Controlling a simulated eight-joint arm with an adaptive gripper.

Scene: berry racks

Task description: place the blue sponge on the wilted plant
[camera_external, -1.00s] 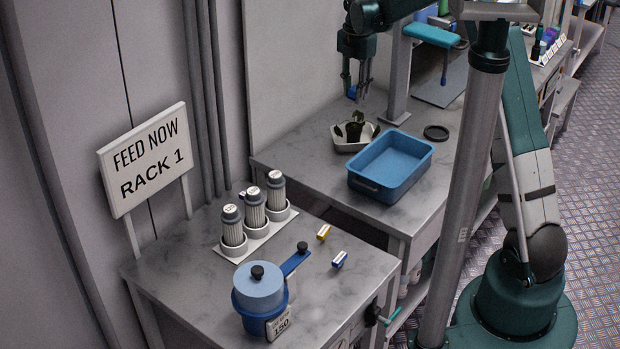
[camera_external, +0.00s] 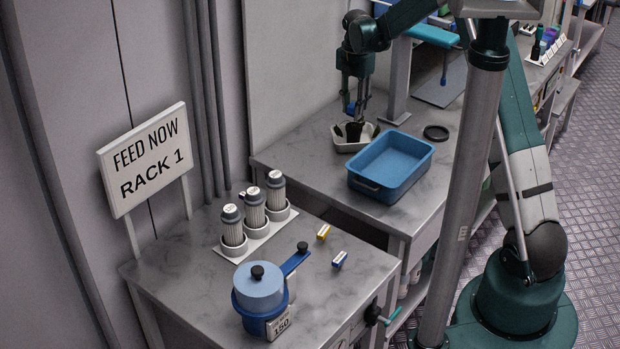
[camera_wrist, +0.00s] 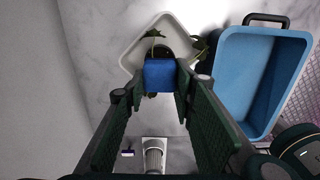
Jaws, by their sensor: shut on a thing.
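My gripper (camera_external: 355,113) is shut on the blue sponge (camera_wrist: 160,75), which sits between the fingertips in the wrist view. A small blue part of the sponge also shows at the fingertips in the external view (camera_external: 350,108). The wilted plant (camera_wrist: 153,45) has drooping dark leaves and stands in a pale tray (camera_external: 341,138). The sponge is just above the plant and covers part of it in the wrist view. I cannot tell whether the sponge touches the plant.
A blue bin (camera_external: 366,183) stands right beside the pale tray. A black ring (camera_external: 436,132) lies behind the bin. A grey post (camera_external: 398,80) rises to the right of my gripper. The nearer table holds several grey-capped cylinders (camera_external: 255,207) and a blue pot (camera_external: 259,290).

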